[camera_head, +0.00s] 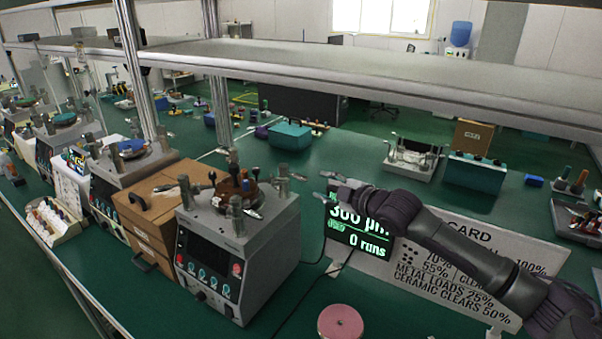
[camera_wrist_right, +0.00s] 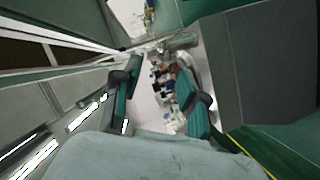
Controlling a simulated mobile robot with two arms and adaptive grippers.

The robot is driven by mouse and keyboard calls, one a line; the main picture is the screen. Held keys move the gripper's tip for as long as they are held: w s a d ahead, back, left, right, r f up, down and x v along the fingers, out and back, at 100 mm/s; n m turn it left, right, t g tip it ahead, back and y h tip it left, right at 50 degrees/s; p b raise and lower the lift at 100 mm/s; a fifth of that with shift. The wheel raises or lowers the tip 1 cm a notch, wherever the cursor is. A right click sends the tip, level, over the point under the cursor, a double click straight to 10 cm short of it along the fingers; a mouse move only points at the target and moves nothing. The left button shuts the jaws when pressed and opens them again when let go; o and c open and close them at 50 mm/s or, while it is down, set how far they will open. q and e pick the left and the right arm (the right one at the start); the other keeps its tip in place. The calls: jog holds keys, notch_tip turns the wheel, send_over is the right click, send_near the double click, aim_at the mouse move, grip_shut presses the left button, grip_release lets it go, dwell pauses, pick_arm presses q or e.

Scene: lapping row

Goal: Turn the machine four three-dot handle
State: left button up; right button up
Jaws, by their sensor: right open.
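The nearest lapping machine (camera_head: 238,250) is a grey box on the green bench at left of centre in the head view. Its front panel (camera_head: 208,265) has a dark face, teal knobs and red buttons. Metal posts and a brown round part (camera_head: 235,183) stand on its top. I cannot make out a three-dot mark or tell which machine is number four. My right gripper (camera_head: 330,182) is to the right of this machine, apart from it, in front of the display. In the right wrist view its teal-padded fingers (camera_wrist_right: 158,75) are apart with nothing between them. My left gripper is not visible.
A brown wooden case (camera_head: 152,210) stands left of the machine, with more machines beyond. A lit display (camera_head: 357,230) and printed card (camera_head: 455,262) stand behind my right arm. A pink disc (camera_head: 340,322) lies in front. A shelf (camera_head: 350,68) crosses above the bench.

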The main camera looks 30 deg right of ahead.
aim_at(306, 178)
jog(key=p+x, duration=0.2)
jog(key=x, duration=0.7)
jog(key=shift+d+f, duration=0.1)
jog(key=shift+d, duration=0.05)
jog(key=shift+x, duration=0.85)
jog(key=shift+f, duration=0.1)
jog(key=shift+s, duration=0.1)
grip_shut()
